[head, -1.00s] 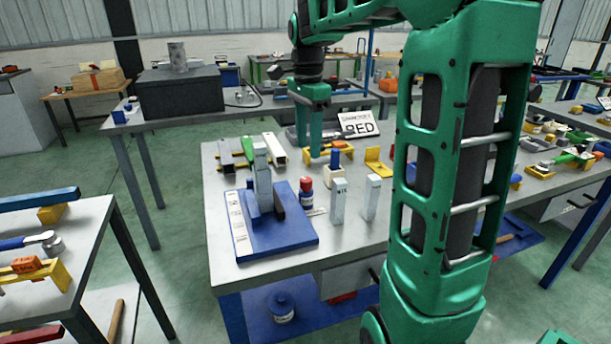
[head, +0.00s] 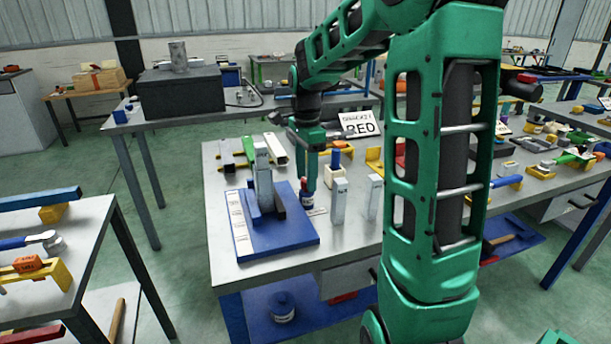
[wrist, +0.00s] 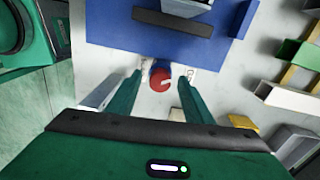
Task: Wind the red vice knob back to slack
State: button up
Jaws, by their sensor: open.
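The red vice knob (head: 302,185) stands at the right front edge of the blue base plate (head: 250,240), beside a pale label. A tall grey post (head: 263,178) stands upright between the blocks on this plate. In the wrist view the knob (wrist: 160,77) shows from above as a red disc with a pale mark. My gripper (wrist: 160,80) is open, pointing down, with one green finger on each side of the knob. Gaps show between fingers and knob, so neither appears to touch it. In the head view my gripper (head: 309,181) partly covers the knob.
Two loose grey posts (head: 339,201) (head: 374,198) stand close on the right. A yellow bracket (head: 374,158) and a white sign (head: 359,123) lie farther back. Green and white bars (head: 276,150) lie behind the plate. The bench front is clear.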

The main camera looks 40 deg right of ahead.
jog(key=c, duration=1.1)
jog(key=shift+o, duration=0.2)
jog(key=shift+d, duration=0.3)
jog(key=shift+a+n, duration=0.3)
